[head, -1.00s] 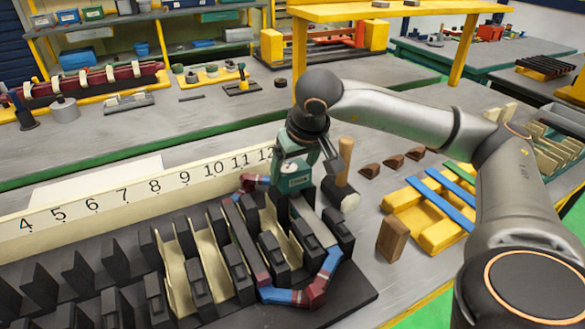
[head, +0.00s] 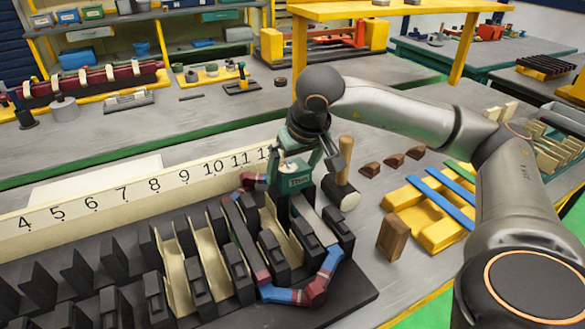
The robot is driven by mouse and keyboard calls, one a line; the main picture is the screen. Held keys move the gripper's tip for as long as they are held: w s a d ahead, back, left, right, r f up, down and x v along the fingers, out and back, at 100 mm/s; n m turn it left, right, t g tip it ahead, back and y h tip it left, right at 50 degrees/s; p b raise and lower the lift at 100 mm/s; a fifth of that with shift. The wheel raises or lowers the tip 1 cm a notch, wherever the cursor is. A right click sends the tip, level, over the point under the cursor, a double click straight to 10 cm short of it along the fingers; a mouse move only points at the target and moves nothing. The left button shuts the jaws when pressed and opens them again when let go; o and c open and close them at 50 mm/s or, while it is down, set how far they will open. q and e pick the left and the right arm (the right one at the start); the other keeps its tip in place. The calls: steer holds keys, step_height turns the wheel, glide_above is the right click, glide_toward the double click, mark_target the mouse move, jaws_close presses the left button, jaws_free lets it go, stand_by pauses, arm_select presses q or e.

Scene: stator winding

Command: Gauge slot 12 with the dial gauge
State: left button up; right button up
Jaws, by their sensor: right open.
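The dial gauge (head: 297,180), a teal block with a pale round face on top, stands at the right end of the black slotted stator (head: 352,292), near the strip's 12 end. A grey bar (head: 308,213) lies in front of its foot; I cannot tell how deep the gauge sits in the slot. My right gripper (head: 312,158) is open just above and behind the gauge, one dark finger to its right. The number strip (head: 120,192) reads 4 to 11 clearly; the 12 is mostly hidden. My left gripper is out of view.
Cream liners (head: 213,262) stand in several slots. A mallet (head: 346,186), a wooden block (head: 393,238), brown wedges (head: 390,161) and a yellow rack (head: 425,215) lie to the right.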

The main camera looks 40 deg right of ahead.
steer(key=p+v, duration=0.1)
steer(key=v, duration=1.1)
steer(key=shift+f, duration=0.1)
stand_by(0.4)
stand_by(1.0)
